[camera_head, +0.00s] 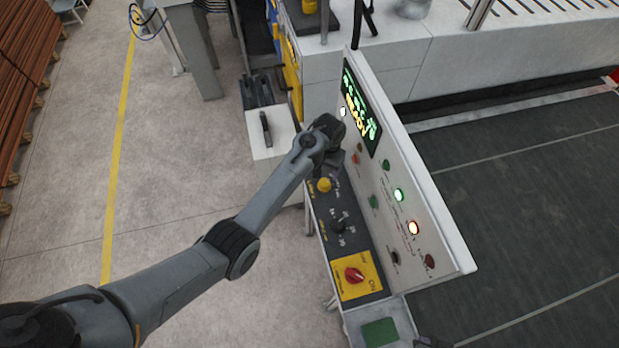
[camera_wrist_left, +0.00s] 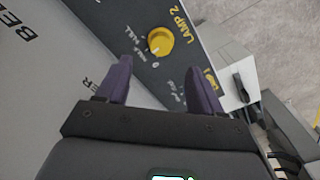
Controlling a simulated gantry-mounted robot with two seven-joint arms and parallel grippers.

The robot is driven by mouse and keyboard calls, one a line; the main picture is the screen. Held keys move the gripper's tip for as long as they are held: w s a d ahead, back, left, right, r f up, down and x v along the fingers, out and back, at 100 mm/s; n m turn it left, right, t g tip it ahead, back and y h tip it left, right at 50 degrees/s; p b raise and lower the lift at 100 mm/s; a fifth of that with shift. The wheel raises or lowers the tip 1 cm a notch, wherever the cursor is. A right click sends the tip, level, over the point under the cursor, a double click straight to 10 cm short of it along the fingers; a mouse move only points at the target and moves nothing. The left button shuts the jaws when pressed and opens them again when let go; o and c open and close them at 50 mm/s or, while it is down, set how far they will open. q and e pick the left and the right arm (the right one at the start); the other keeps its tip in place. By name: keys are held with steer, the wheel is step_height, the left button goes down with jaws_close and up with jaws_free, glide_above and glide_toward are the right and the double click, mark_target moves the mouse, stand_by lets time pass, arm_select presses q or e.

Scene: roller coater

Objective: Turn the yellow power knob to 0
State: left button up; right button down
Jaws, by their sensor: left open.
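A round yellow knob (camera_head: 323,184) sits on the dark sloped strip of the control panel, beside yellow lettering. In the left wrist view the yellow knob (camera_wrist_left: 160,41) has a white pointer mark, small white scale marks and the label "LAMP 2". A red rotary switch (camera_head: 354,275) on a yellow plate marked "ON" is nearer the strip's front end. My left gripper (camera_head: 335,166) is over the strip's far end, just beyond the yellow knob. In the left wrist view my left gripper (camera_wrist_left: 160,85) is open, its purple fingertips apart and empty, with the knob ahead of them.
An upright panel (camera_head: 415,205) with lit buttons and a green display (camera_head: 360,115) rises right beside the strip. A black knob (camera_head: 338,227) lies between the yellow knob and red switch. Open floor (camera_head: 200,150) is at left.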

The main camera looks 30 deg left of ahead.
mark_target(324, 182)
arm_select(q)
steer(key=f+b, duration=0.5)
steer(key=f, duration=0.1)
steer(key=f+b, duration=0.3)
steer(key=f, duration=0.1)
steer(key=shift+w+a+b, duration=0.15)
steer(key=shift+w+b, duration=0.2)
steer(key=shift+w, duration=0.05)
arm_select(e)
step_height(324, 182, down, 9)
steer(key=shift+s+a+r, duration=0.15)
steer(key=shift+a+r, duration=0.05)
steer(key=shift+a, duration=0.1)
arm_select(q)
steer(key=shift+r, duration=0.1)
steer(key=c, duration=1.1)
steer(key=shift+o, duration=0.2)
arm_select(e)
steer(key=shift+r, duration=0.15)
